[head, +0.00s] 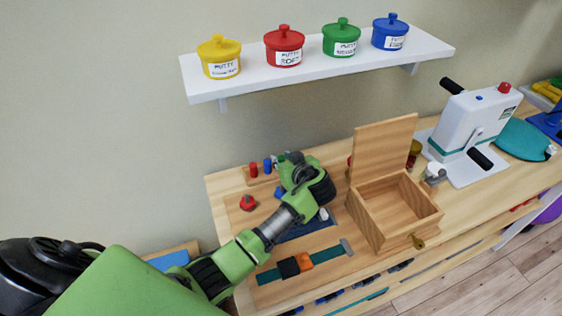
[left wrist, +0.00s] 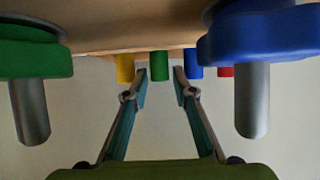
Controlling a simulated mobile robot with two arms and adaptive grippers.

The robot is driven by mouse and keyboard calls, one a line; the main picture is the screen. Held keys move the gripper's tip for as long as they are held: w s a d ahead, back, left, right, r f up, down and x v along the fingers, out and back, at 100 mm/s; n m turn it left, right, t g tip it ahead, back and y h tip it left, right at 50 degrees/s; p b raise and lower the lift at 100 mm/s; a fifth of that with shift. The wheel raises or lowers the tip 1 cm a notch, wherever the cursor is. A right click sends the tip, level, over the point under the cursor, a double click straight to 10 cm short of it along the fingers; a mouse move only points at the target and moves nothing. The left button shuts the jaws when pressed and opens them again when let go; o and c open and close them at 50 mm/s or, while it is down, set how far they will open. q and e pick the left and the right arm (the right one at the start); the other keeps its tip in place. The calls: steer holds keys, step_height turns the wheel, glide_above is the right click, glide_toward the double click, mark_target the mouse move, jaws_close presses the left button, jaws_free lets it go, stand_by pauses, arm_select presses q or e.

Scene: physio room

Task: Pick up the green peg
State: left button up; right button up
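The green peg (left wrist: 159,66) stands in a row with a yellow peg (left wrist: 125,68), a blue peg (left wrist: 194,63) and a red peg (left wrist: 226,70) in the left wrist view, which shows them upside down. My left gripper (left wrist: 160,76) is open, with one fingertip on each side of the green peg and gaps showing on both sides. Whether the tips reach its depth is hard to tell. In the head view the red peg (head: 253,169) and blue peg (head: 267,167) show at the back of the bench; my left arm hides the green peg. My right gripper is not in view.
A large green piece (left wrist: 32,58) and a large blue piece (left wrist: 262,36), each with a grey post, flank the fingers. An open wooden box (head: 378,218) stands right of my arm. A shelf (head: 300,72) with putty pots hangs above the bench.

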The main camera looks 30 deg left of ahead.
arm_select(q)
steer(key=shift+c, duration=0.4)
steer(key=c, duration=0.5)
steer(key=shift+r, duration=0.15)
